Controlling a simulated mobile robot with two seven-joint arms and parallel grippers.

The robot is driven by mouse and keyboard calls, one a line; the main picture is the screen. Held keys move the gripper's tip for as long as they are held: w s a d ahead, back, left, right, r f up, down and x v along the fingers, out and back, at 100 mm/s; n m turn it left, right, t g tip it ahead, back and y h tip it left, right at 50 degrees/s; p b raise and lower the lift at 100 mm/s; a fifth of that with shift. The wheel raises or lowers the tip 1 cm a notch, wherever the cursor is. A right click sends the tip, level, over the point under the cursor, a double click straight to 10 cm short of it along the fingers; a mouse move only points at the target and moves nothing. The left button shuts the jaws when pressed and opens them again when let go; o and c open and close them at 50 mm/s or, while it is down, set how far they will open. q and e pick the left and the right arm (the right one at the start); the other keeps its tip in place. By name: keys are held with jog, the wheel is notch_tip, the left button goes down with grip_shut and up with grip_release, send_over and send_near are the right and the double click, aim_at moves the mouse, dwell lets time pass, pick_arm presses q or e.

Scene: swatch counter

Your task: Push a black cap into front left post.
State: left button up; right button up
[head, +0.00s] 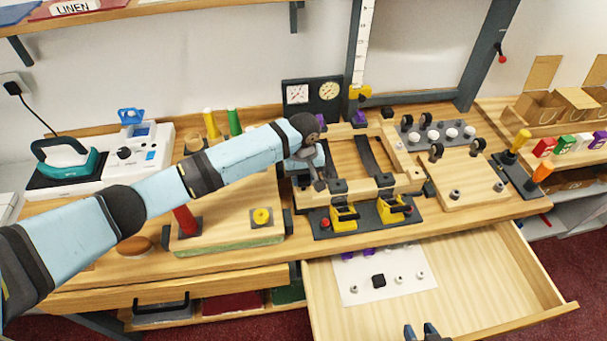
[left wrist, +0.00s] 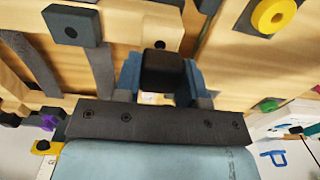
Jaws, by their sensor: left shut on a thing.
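My left gripper (head: 318,183) is over the left side of a wooden frame (head: 400,185). In the left wrist view the left gripper (left wrist: 160,80) is shut on a black cap (left wrist: 163,68), held between its blue fingers. Just beyond the cap is a wooden piece (left wrist: 138,22) of the frame with a dark hole, likely the front left post. I cannot tell whether cap and wood touch. Another black cap (head: 378,281) lies on the white sheet in the open drawer. My right gripper (head: 421,332) shows at the bottom edge, its fingers apart, with nothing seen between them.
Yellow clamps (head: 344,215) with black pads stand along the frame's front. A board with a yellow disc (head: 262,216) lies to the left. A wooden panel (head: 470,178) with wheels is at the right. The open drawer (head: 490,285) juts out in front.

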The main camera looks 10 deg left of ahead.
dwell(0.6)
pick_arm(q)
jog(key=shift+p, duration=0.65)
jog(key=shift+f, duration=0.1)
jog(key=shift+f, duration=0.25)
jog(key=shift+f+p, duration=0.2)
jog(key=shift+p, duration=0.1)
jog(key=shift+f+p, duration=0.3)
jog(key=shift+f, duration=0.05)
dwell(0.4)
